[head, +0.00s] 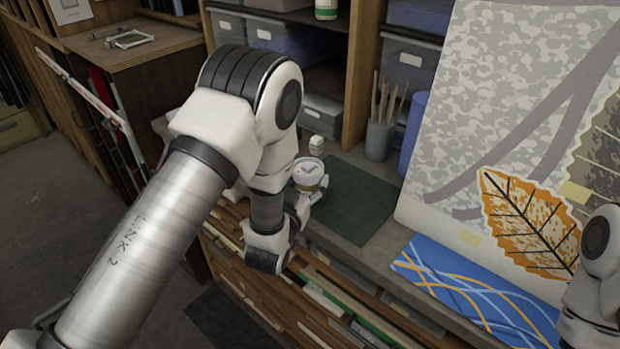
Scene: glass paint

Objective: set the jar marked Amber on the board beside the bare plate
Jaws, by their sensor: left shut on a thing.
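My left gripper (306,193) is shut on this jar, partly hidden behind my own wrist. I cannot tell whether the jar touches the surface below. A smaller white container (317,146) stands just behind it. I cannot make out a bare plate or a separate board. Only part of my right arm shows at the right edge; its gripper is out of view.
A grey pot of brushes (380,138) and a blue container (414,132) stand behind the mat. A large patterned sheet (500,110) with an orange leaf (525,222) is at the right. A blue patterned cloth (475,295) lies in front. The mat's middle is clear.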

